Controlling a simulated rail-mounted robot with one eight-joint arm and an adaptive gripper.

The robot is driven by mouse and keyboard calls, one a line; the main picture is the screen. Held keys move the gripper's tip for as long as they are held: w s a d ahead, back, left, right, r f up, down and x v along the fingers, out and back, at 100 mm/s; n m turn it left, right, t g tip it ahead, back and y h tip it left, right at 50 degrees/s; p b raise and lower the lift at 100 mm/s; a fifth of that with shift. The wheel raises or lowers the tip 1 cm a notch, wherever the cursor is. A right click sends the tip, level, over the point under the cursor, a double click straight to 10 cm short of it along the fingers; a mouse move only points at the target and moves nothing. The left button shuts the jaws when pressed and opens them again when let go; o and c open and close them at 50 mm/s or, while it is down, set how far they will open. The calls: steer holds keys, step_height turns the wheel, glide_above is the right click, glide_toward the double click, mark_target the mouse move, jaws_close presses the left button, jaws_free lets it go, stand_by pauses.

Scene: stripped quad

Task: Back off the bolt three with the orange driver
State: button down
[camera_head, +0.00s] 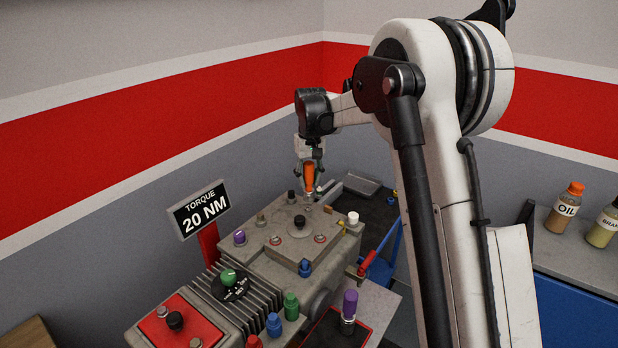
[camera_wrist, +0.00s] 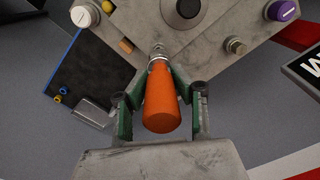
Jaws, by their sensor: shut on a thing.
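The orange driver (camera_head: 309,174) is held upright in my gripper (camera_head: 309,160) above the far corner of the grey machine block (camera_head: 262,262). In the wrist view the fingers of my gripper (camera_wrist: 157,98) are closed on both sides of the orange handle (camera_wrist: 163,100). The driver's metal tip (camera_wrist: 158,57) points at the corner of the plate, over or on a bolt there; I cannot tell whether it touches. Another bolt (camera_wrist: 235,45) sits on the plate to the right. No number shows, so I cannot tell which bolt is three.
A black-topped knob (camera_head: 299,222) stands mid-plate, with a purple knob (camera_head: 239,237) and a white knob (camera_head: 353,218) at its sides. A torque sign (camera_head: 199,210) reads 20 NM. A black tray (camera_head: 362,208) lies behind the block. A purple-handled driver (camera_head: 349,306) stands in front.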

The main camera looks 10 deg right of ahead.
mark_target(309, 190)
step_height(309, 190, down, 2)
steer(key=shift+f+b, duration=0.15)
steer(key=shift+b, duration=0.45)
steer(key=shift+f, duration=0.15)
steer(key=shift+m+b, duration=0.65)
steer(key=shift+m, duration=1.65)
steer(key=shift+f+b, duration=0.15)
steer(key=shift+b, duration=0.3)
steer(key=shift+f+b, duration=0.7)
steer(key=shift+f, duration=0.45)
steer(key=shift+n, duration=1.2)
